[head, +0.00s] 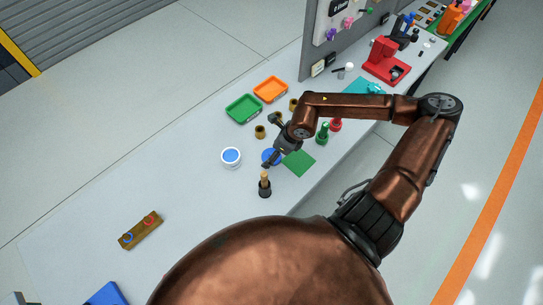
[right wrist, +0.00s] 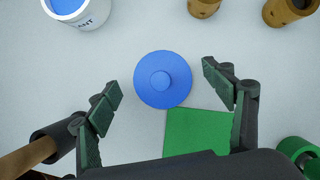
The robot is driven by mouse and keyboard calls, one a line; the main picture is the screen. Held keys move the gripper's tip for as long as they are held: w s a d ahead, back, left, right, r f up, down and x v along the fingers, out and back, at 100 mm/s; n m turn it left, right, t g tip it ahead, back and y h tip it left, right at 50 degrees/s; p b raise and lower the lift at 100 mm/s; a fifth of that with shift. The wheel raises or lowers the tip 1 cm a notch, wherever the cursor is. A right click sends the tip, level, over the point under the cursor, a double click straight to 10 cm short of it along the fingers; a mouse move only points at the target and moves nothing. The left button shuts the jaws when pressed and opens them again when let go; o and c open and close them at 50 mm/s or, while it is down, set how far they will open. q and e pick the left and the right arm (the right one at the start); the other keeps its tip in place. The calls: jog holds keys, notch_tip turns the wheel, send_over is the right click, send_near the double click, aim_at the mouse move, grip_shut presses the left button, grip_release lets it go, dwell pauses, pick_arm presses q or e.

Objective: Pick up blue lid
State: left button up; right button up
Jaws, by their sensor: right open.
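The blue lid (right wrist: 163,80) is a round disc with a small knob in its middle, lying flat on the pale table. In the right wrist view it sits between and a little beyond the fingertips of my right gripper (right wrist: 157,88), which is open and empty. In the head view the lid (head: 268,158) shows partly, with my right gripper (head: 271,157) over it hiding some of it. A white tub with blue contents (right wrist: 78,10) stands to the left; it also shows in the head view (head: 231,157). My left gripper is not in view.
A green square (right wrist: 190,130) lies right beside the lid. A wooden-handled tool (head: 265,185) stands near the lid. Brown cups, green (head: 243,108) and orange (head: 270,89) trays lie farther back. The table's left part is mostly clear.

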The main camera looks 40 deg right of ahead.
jog(key=shift+w+f, duration=0.2)
jog(key=shift+f, duration=0.3)
jog(key=shift+s, duration=0.1)
jog(key=shift+c, duration=0.6)
jog(key=c, duration=0.9)
